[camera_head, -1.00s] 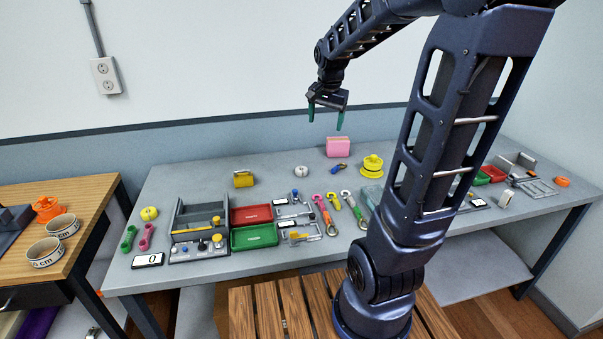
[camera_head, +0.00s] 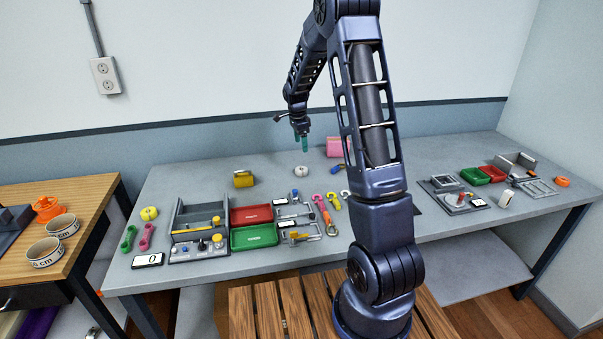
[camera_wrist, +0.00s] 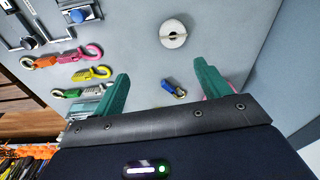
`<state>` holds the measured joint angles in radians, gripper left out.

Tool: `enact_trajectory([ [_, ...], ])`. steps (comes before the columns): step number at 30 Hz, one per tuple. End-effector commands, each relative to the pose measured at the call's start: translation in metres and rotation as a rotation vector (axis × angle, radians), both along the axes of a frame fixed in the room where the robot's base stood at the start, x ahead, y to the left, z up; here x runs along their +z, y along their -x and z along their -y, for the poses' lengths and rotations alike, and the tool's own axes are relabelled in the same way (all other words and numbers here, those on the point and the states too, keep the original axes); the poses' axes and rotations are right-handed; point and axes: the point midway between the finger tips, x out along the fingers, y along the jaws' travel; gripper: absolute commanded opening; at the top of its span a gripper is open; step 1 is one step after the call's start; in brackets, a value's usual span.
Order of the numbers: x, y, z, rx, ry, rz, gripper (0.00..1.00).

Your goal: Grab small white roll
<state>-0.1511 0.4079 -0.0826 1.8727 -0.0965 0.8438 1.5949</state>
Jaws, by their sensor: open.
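The small white roll (camera_head: 301,171) lies flat on the grey table toward the back, with its hole facing up. In the wrist view the roll (camera_wrist: 173,34) shows beyond the fingertips, roughly between their lines. My gripper (camera_head: 302,142) hangs above the table, over the roll in the picture and clear of it. In the wrist view my gripper (camera_wrist: 162,76) has its two green fingers spread wide with nothing between them.
A pink block (camera_head: 335,147) and a small blue item (camera_head: 337,170) are right of the roll; a yellow box (camera_head: 243,179) is left. Red (camera_head: 251,214) and green trays stand in front. Bare table surrounds the roll.

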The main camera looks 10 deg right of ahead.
Motion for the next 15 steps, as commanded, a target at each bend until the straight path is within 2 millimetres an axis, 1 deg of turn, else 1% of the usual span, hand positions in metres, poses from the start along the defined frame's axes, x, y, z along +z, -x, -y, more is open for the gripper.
enact_trajectory([
  [1, -0.013, -0.008, -0.002, -0.027, 0.004, -0.007, 0.76],
  [4, -0.029, -0.018, -0.004, -0.075, 0.01, -0.013, 0.76],
  [9, -0.043, -0.025, -0.006, -0.114, 0.016, -0.016, 0.76],
  [13, -0.051, -0.026, -0.005, -0.12, 0.017, -0.017, 0.76],
  [15, -0.058, -0.026, -0.004, -0.119, 0.016, -0.017, 0.76],
])
